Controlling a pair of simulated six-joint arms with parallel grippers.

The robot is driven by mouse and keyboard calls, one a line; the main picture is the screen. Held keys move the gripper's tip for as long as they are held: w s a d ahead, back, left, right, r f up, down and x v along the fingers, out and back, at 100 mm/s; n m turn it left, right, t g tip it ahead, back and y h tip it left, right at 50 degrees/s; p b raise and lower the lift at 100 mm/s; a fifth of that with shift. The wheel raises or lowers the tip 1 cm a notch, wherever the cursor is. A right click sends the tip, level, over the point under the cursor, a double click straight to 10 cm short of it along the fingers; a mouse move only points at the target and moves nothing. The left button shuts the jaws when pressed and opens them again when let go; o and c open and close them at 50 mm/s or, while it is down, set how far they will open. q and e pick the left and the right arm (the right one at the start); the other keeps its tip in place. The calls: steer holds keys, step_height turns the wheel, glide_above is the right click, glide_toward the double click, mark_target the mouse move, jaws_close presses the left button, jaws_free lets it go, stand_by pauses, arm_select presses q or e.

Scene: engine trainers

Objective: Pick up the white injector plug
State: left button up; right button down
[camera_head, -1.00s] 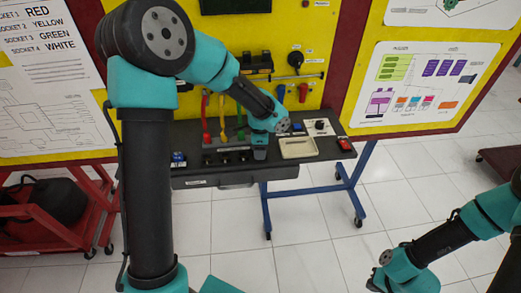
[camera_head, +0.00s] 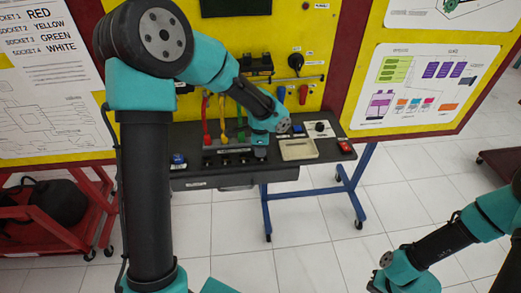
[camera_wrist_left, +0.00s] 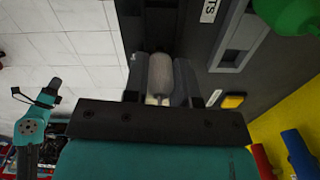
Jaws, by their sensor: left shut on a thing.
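The white injector plug (camera_wrist_left: 159,68) stands between the fingers of my left gripper (camera_wrist_left: 160,82) in the left wrist view. The fingers are shut on its sides, and a thin pale stem shows at its lower end. In the head view my left gripper (camera_head: 260,150) is over the dark bench, between the green plug (camera_head: 240,124) and the beige tray (camera_head: 298,149). The white plug is hidden there behind the gripper. My right gripper (camera_head: 379,280) is far off at the lower right, and its jaws are too small and dark to judge.
The red plug (camera_head: 206,122) and yellow plug (camera_head: 222,120) stand left of the green one on the dark bench (camera_head: 190,140). A row of black sockets (camera_head: 226,160) lies near the front edge. The yellow back panel (camera_head: 235,35) rises behind.

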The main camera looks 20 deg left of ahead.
arm_select(q)
steer(key=shift+r, duration=0.85)
steer(key=shift+s+d+r, duration=0.15)
steer(key=shift+s+r, duration=0.2)
steer(key=shift+r, duration=0.3)
steer(key=s+d, duration=0.3)
steer(key=s, duration=0.4)
steer(key=s+d+r, duration=0.1)
steer(key=s+d, duration=0.2)
steer(key=s, duration=0.3)
steer(key=shift+s+d+r, duration=0.2)
steer(key=shift+s+d, duration=0.1)
steer(key=shift+s, duration=0.1)
